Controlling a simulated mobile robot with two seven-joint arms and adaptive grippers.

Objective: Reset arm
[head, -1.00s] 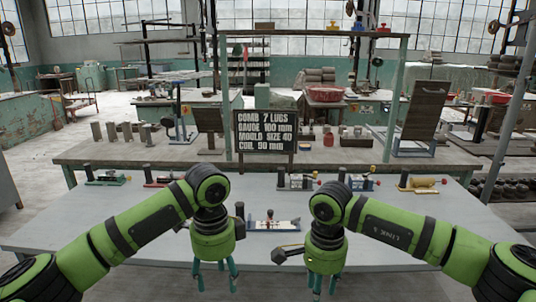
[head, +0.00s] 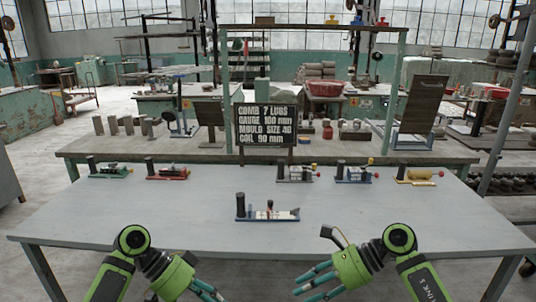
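My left gripper (head: 211,292) is low at the bottom edge, left of centre, with its fingers pointing right and partly cut off by the frame; the fingers that show look apart and empty. My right gripper (head: 312,282) is right of centre, its fingers spread, pointing left and empty. Both are in front of the near edge of the grey table (head: 350,225), apart from everything on it.
Along the table's back stand fixtures: green (head: 110,171), red (head: 168,173), grey (head: 295,173), blue (head: 354,174) and yellow (head: 417,176). A black sign (head: 265,126) with white text rises behind. The table's front and sides are clear.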

